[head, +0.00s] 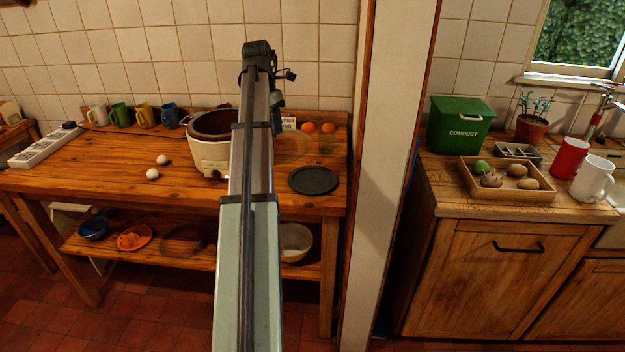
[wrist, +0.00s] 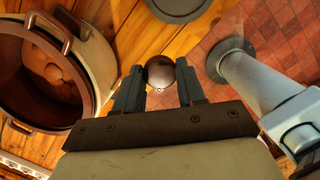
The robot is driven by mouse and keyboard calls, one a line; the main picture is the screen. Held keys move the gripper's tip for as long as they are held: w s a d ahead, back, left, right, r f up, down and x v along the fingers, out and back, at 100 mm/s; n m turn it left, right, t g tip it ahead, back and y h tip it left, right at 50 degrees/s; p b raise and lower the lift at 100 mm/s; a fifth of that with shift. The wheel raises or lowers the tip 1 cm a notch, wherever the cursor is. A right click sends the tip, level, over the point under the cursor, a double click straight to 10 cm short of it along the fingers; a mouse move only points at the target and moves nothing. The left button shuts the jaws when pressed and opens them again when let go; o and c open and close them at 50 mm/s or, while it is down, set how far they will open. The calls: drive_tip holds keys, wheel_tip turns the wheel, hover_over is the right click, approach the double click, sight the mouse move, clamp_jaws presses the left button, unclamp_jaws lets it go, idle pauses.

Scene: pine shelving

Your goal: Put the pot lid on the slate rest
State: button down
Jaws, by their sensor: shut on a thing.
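My gripper (wrist: 160,88) is shut on the round dark knob (wrist: 160,72) of the pot lid. In the head view the arm hides the gripper, and a faint see-through lid (head: 296,147) shows just right of the arm. The lid's glass is hard to make out in the wrist view. The slate rest (head: 313,180) is a dark round disc near the table's right front, bare on top. Its edge also shows at the top of the wrist view (wrist: 180,6). The cream pot (head: 207,158) stands open left of the arm; its brown inside (wrist: 48,65) shows in the wrist view.
Two white eggs (head: 153,174) lie left of the pot. Several mugs (head: 143,115) line the back. Two orange round fruits (head: 309,127) and a small card (head: 288,123) stand behind the slate. A white post (head: 388,150) rises just beyond the table's right edge.

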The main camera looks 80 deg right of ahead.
drive_tip(key=s+d+f+m, duration=0.1)
drive_tip(key=s+d+f, duration=0.15)
drive_tip(key=s, duration=0.35)
drive_tip(key=s+d+f, duration=0.2)
drive_tip(key=s+d, duration=0.1)
drive_tip(key=s, duration=0.2)
drive_tip(key=shift+s+a+f, duration=0.1)
drive_tip(key=shift+a+f, duration=0.05)
drive_tip(key=shift+f, duration=2.3)
drive_tip(key=shift+s+a+f, duration=0.1)
drive_tip(key=shift+f, duration=2.3)
drive_tip(key=shift+f, duration=0.15)
drive_tip(key=c, duration=0.7)
unclamp_jaws()
drive_tip(key=shift+o, duration=0.2)
drive_tip(key=r, duration=0.4)
drive_tip(key=w+r, duration=0.1)
drive_tip(key=r, duration=0.3)
drive_tip(key=a+r, duration=0.1)
drive_tip(key=r, duration=0.3)
drive_tip(key=shift+w+a+r, duration=0.1)
drive_tip(key=shift+w, duration=0.1)
